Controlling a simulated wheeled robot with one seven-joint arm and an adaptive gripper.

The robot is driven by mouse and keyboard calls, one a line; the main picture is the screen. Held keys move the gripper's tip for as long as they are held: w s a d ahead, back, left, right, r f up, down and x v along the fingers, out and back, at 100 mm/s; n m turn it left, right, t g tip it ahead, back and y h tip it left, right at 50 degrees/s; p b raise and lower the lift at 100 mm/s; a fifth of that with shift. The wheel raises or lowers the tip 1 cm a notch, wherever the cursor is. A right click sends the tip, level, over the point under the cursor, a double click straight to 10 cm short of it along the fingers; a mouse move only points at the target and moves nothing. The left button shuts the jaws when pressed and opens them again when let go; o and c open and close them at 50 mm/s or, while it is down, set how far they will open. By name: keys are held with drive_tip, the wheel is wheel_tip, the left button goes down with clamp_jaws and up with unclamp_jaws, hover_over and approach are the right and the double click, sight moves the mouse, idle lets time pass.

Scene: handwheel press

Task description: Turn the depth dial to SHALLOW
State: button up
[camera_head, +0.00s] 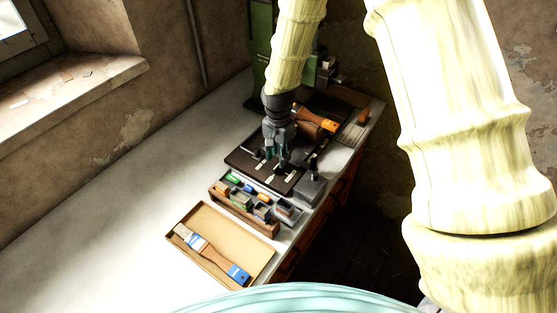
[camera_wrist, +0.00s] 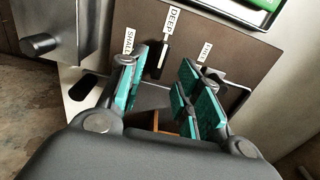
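A dark panel (camera_wrist: 240,60) in the wrist view carries white labels: SHALL… (camera_wrist: 128,40), partly hidden, DEEP (camera_wrist: 174,20), and a third label (camera_wrist: 205,52) I cannot read fully. A black upright piece (camera_wrist: 165,55) stands just below the DEEP label; it may be the depth dial's pointer, but the rest of the dial is hidden. My gripper (camera_wrist: 160,95) is open, its teal-padded fingers apart below the labels, with no object visibly held. In the head view my gripper (camera_head: 275,158) points down over the dark press base (camera_head: 240,159).
A wooden tray (camera_head: 180,237) holding a brush (camera_head: 205,250) lies on the pale bench (camera_head: 110,205). A box of small coloured items (camera_head: 243,222) stands between tray and base. A grey block (camera_head: 309,190) sits right of the base. The bench's left side is clear.

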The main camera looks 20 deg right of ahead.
drive_tip(key=shift+f+p, duration=0.35)
drive_tip(key=shift+f, duration=1.55)
clamp_jaws()
